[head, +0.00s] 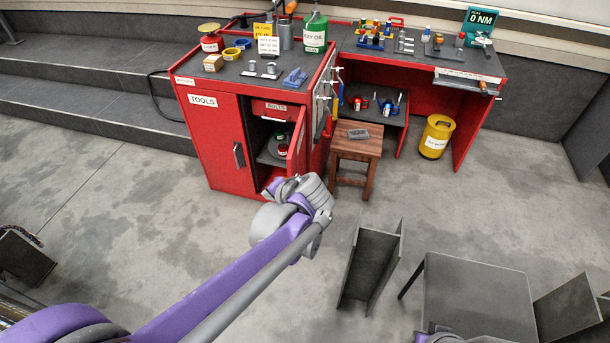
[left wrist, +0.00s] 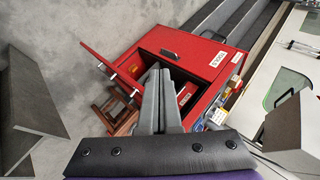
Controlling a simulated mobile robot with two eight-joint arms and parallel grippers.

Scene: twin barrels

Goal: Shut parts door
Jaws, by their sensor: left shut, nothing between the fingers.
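The red cabinet (head: 213,130) stands at the back left. Its right-hand door (head: 297,146), which I take to be the parts door, stands open, swung outward, and shows a dark inside with a shelf (head: 268,157). The open door (left wrist: 103,60) also shows in the left wrist view, left of the opening. My left gripper (head: 270,187) is in front of the lower part of the opening, shut and empty. In the left wrist view its fingers (left wrist: 156,78) overlap the opening, right of the door; I cannot tell whether they touch anything. My right gripper is out of view.
The TOOLS door (head: 215,135) is shut. A wooden stool (head: 357,150) stands close to the right of the open door. A yellow bin (head: 436,137) stands by the red workbench (head: 469,128). Grey metal pieces (head: 369,265) stand on the floor at the right front.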

